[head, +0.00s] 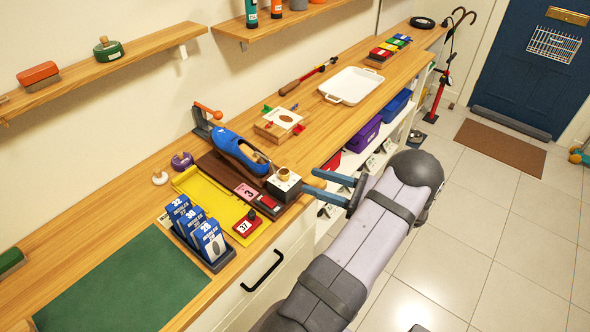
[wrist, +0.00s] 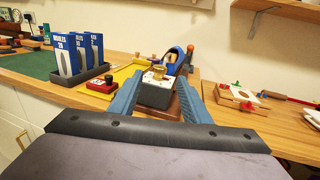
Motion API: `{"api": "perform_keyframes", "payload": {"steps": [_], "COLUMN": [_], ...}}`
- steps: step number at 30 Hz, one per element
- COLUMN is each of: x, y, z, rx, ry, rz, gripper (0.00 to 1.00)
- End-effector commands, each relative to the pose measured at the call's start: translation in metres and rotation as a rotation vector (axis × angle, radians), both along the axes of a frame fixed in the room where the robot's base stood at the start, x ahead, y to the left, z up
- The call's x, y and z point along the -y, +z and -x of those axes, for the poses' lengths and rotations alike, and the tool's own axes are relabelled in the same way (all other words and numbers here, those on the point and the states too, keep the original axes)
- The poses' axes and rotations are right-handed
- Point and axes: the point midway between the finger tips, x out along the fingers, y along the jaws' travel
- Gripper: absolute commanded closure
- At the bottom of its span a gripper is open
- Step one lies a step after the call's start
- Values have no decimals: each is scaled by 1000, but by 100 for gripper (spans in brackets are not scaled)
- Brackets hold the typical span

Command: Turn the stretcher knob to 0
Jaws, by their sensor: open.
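The stretcher is a blue shoe form (head: 240,150) on a dark brown base, with a small white-topped, dark-sided box (head: 284,188) at its near end. A brass knob (head: 284,174) stands upright on the box's top; its dial marks are too small to read. In the wrist view the knob (wrist: 157,73) and box (wrist: 155,92) appear straight ahead, framed between the fingers. My gripper (head: 310,181) has two blue fingers, open, just right of the box in the head view. It appears apart from the knob and holds nothing.
A yellow tray (head: 187,181), a red block marked 37 (head: 246,227) and blue boxes (head: 196,226) in a dark holder stand left of the stretcher. A wooden box with coloured pegs (head: 279,124) and a white tray (head: 351,86) lie farther along. A green mat (head: 130,285) is bare.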

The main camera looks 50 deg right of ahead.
Motion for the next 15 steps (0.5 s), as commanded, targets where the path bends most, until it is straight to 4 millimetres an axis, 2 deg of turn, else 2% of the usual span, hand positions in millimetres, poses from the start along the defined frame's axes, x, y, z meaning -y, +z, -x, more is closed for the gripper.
{"api": "perform_keyframes", "payload": {"steps": [7, 15], "x": [-3, -12], "y": [1, 2], "z": [-11, -44], "rx": [0, -1], "ry": [1, 3], "rz": [0, -2], "gripper": [57, 57]}}
